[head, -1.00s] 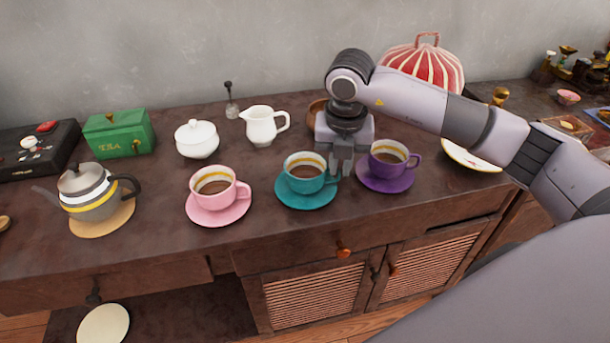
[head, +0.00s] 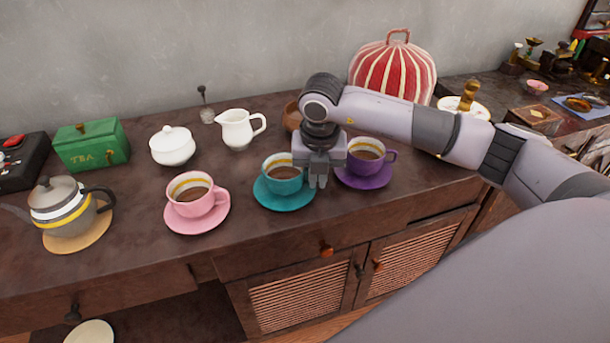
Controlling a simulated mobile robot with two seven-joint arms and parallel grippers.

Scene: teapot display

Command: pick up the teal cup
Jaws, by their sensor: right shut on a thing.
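The teal cup (head: 284,185), full of dark drink, sits upright on its teal saucer (head: 273,204) near the middle of the counter. My right gripper (head: 318,184) points down at the cup's right side, where the handle is. Its fingers are closed together on the handle, which they mostly hide. The cup appears to rest on the saucer still. My left gripper is out of view.
A purple cup (head: 365,150) on a purple saucer (head: 362,179) stands close to the right of my gripper. A pink cup (head: 200,203) on its saucer stands to the left. A white creamer (head: 236,130) and sugar bowl (head: 172,148) are behind.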

